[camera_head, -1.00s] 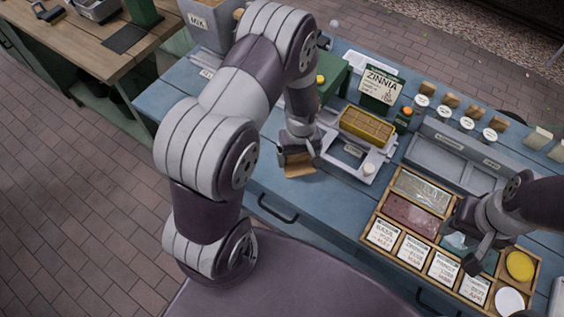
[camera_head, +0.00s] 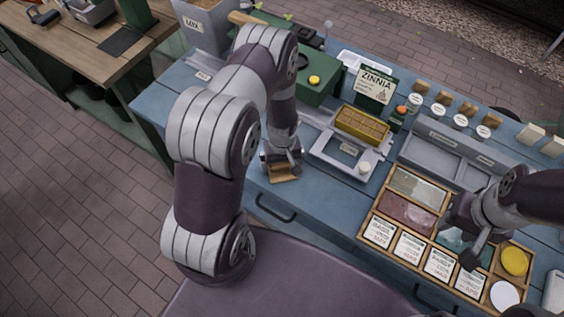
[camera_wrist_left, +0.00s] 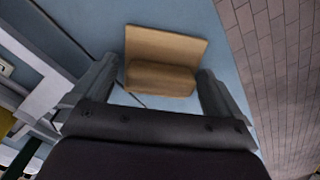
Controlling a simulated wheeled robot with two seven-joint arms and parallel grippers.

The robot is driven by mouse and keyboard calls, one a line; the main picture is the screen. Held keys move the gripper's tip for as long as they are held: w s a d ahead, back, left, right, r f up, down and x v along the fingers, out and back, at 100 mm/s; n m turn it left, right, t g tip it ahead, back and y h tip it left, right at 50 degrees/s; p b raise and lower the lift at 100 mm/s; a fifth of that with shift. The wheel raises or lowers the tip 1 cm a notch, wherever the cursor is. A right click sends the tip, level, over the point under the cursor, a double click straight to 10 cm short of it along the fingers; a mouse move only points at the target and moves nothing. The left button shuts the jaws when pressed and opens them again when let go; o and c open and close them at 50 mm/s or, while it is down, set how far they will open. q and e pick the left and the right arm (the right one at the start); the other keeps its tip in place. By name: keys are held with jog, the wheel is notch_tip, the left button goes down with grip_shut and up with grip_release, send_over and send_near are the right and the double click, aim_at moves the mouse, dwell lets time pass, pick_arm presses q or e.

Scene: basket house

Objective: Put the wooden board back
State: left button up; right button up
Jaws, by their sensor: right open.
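The wooden board (camera_head: 284,174) is a small tan piece with a thicker block on it, near the front edge of the blue bench, left of the grey tray. In the left wrist view the board's flat part (camera_wrist_left: 168,42) extends beyond the block, which lies between the fingers. My left gripper (camera_head: 283,157) points down over it; its fingers, also in the left wrist view (camera_wrist_left: 158,85), flank the block closely and it has travelled with them. Whether the board touches the bench is unclear. My right gripper (camera_head: 468,238) is open above the wooden seed box, partly hidden by its arm.
The grey tray (camera_head: 327,160) with a yellow mould (camera_head: 362,125) stands just right of my left gripper. A divided wooden box (camera_head: 365,238) with packets fills the front right. A green box (camera_head: 312,85) stands behind. The bench's left front is clear.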

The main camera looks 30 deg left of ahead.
pick_arm(q)
jog(key=shift+r+p, duration=0.3)
notch_tip(320, 180, up, 13)
jog(key=b, duration=0.2)
notch_tip(320, 180, up, 7)
jog(key=m, duration=0.5)
send_over(283, 164)
jog(key=s+d, duration=0.3)
jog(key=s, duration=0.1)
jog(key=s+d+r+m+t, duration=0.1)
jog(key=s+d+r+m, duration=0.1)
jog(key=s+r+m, duration=0.1)
jog(key=shift+s+r, duration=0.3)
jog(key=shift+s, duration=0.55)
jog(key=shift+s, duration=0.1)
